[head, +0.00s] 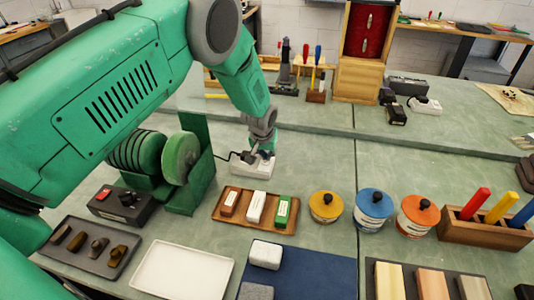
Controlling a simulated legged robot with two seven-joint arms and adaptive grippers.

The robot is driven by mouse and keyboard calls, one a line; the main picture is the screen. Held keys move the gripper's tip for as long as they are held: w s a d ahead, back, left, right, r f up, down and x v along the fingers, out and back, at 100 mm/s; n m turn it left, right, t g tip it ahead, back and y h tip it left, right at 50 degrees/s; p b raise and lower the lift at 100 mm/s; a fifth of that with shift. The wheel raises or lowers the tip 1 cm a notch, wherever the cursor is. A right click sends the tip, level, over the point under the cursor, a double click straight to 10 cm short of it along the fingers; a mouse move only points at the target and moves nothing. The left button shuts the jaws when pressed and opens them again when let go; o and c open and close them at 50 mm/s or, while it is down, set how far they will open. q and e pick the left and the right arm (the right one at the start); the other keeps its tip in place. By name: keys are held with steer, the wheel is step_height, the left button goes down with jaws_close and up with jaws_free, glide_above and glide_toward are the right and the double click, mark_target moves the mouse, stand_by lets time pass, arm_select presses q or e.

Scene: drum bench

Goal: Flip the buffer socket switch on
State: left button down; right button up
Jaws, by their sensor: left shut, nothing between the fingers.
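A white socket block (250,167) lies on the bench right of the green buffer (180,158), with a black cable at its left end. My left gripper (264,154) points down at the right part of this block, shut and empty. Its fingertips appear at or just above the block's top; I cannot tell whether they touch. The gripper covers part of the block, and I cannot make out the switch or its position. A dark box (122,206) with a red button stands left of the buffer's green guard. My right gripper is not in view.
A wooden tray (240,229) with three bars sits in front of the socket block. Yellow (326,206), blue (373,207) and orange (418,214) tins stand to the right. The bench right of the gripper is clear.

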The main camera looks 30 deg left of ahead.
mark_target(264, 162)
arm_select(q)
steer(key=shift+s+d+p, duration=0.15)
steer(key=shift+s+p, duration=0.15)
steer(key=shift+s, duration=0.3)
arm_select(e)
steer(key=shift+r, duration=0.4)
arm_select(q)
step_height(264, 162, up, 5)
steer(key=p, duration=0.3)
steer(key=shift+s+f, duration=0.1)
steer(key=b+v, duration=0.2)
steer(key=v, duration=0.7)
steer(key=shift+s, duration=0.25)
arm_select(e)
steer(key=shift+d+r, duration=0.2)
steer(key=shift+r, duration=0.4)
